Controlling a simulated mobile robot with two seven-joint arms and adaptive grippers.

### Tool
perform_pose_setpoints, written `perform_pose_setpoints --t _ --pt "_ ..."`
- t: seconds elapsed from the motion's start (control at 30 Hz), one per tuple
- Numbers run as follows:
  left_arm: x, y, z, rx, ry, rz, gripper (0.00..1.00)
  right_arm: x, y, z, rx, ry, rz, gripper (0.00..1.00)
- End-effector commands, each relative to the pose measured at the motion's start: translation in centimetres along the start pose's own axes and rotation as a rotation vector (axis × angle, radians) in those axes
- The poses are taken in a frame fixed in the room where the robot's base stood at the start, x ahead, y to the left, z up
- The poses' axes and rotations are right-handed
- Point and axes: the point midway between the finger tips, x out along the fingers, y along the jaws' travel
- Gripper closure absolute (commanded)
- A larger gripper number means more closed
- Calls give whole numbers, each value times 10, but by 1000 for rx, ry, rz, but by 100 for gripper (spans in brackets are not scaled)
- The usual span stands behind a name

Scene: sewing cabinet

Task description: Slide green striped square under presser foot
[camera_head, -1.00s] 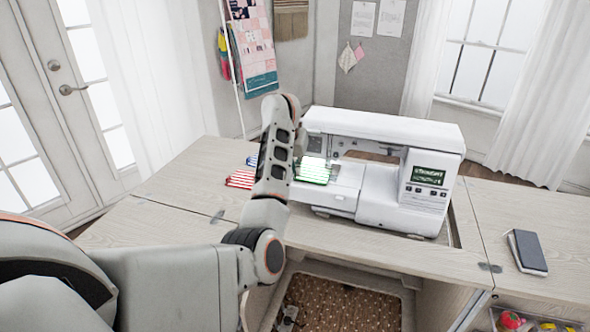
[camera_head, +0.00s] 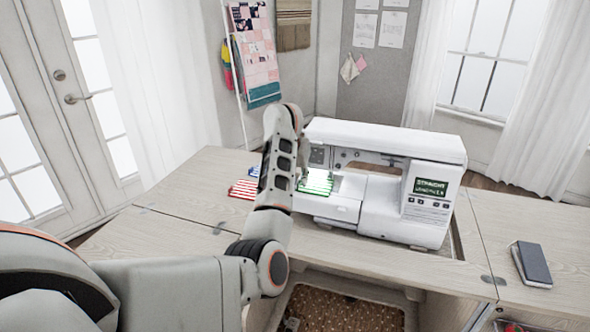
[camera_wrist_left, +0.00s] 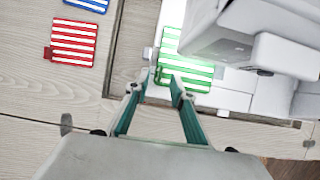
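The green striped square (camera_head: 317,183) lies on the sewing machine's bed, at the left end below the needle head. It shows bright green and white in the left wrist view (camera_wrist_left: 192,70), partly overlapped by the machine's head. The presser foot cannot be made out clearly. My left gripper (camera_wrist_left: 161,77) reaches the square's near left part, one fingertip over it and the other by its left edge. The fingertips are a small gap apart. In the head view my left forearm hides most of this gripper. My right gripper is in neither view.
The white sewing machine (camera_head: 385,150) stands on the wooden cabinet. A red striped square (camera_wrist_left: 74,43) and a blue striped one (camera_wrist_left: 88,4) lie left of it. A dark notebook (camera_head: 531,264) lies on the right leaf. The left leaf is largely clear.

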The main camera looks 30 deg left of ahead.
Motion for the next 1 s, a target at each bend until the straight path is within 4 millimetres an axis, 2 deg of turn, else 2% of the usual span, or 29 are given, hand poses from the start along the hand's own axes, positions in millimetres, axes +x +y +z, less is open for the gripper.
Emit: perform_pose_setpoints --t 0.3,0.5,0.7,1.0 --pt "-61 0 2 -2 -7 0 76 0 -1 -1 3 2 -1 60" --pt "-94 -1 1 -1 -5 -1 76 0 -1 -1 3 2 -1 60" --pt "-110 -1 1 -1 -3 -1 76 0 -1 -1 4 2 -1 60" --pt "-113 -1 0 0 -2 -1 76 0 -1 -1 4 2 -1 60"
